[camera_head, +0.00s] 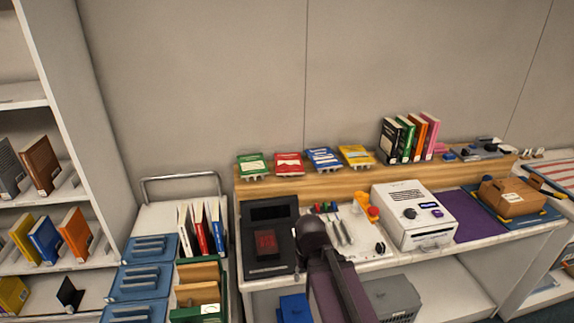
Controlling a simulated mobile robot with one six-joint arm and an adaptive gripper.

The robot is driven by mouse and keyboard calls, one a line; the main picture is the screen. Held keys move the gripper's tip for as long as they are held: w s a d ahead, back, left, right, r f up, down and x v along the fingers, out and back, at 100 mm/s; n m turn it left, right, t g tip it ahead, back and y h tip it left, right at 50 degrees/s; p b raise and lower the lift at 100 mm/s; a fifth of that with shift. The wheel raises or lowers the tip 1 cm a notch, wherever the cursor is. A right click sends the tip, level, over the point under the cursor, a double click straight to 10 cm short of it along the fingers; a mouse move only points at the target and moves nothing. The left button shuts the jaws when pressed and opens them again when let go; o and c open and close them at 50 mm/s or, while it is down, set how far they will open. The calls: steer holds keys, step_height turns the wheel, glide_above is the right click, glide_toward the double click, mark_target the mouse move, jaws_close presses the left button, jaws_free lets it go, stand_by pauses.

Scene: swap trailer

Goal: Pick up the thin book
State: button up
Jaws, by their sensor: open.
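I cannot tell for sure which book is the thin one. On the cart at left centre stand a white book (185,230), a red book (201,229) and a blue book (217,228), all upright and narrow. On the wooden ledge lean a black book (391,139), a green book (406,141), an orange book (420,138) and a pink book (432,136). Flat books lie on small stands along the ledge, among them a green one (252,164) and a red one (289,163). My arm reaches up from the bottom centre over the bench. My gripper's fingers do not show.
A black device (268,252) and a white machine (413,214) stand on the bench, with small tools between them. Blue trays (140,283) and a green crate (222,290) sit on the cart. A bookshelf (62,116) stands at left. A brown box (512,197) sits at right.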

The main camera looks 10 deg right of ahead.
steer(key=w+a+t+y+b, duration=0.1)
steer(key=w+a, duration=0.1)
steer(key=w, duration=0.2)
steer(key=w+a+t+y+b, duration=0.1)
steer(key=w+a+t, duration=0.1)
steer(key=w+a, duration=0.1)
steer(key=w+a+t+y+b, duration=0.1)
steer(key=w+a+t+y, duration=0.1)
steer(key=w, duration=0.3)
steer(key=shift+a+m, duration=0.4)
steer(key=w+a+r+m+t+y+b, duration=0.2)
steer(key=w+a+r+m+t+b, duration=0.15)
steer(key=w+t, duration=0.4)
steer(key=m+t+h+b, duration=0.5)
steer(key=m+h, duration=0.4)
steer(key=m, duration=0.6)
glide_toward(277, 174)
steer(key=s+a, duration=0.3)
steer(key=shift+w+d+f+m+h+b, duration=0.1)
steer(key=shift+d+m+h+b, duration=0.05)
steer(key=shift+d+m+h, duration=0.25)
steer(key=shift+w+d+f+m+h+b, duration=0.1)
steer(key=shift+w+d+m+h+b, duration=0.05)
steer(key=shift+d+m+h, duration=0.2)
steer(key=shift+x, duration=4.25)
steer(key=shift+w, duration=0.1)
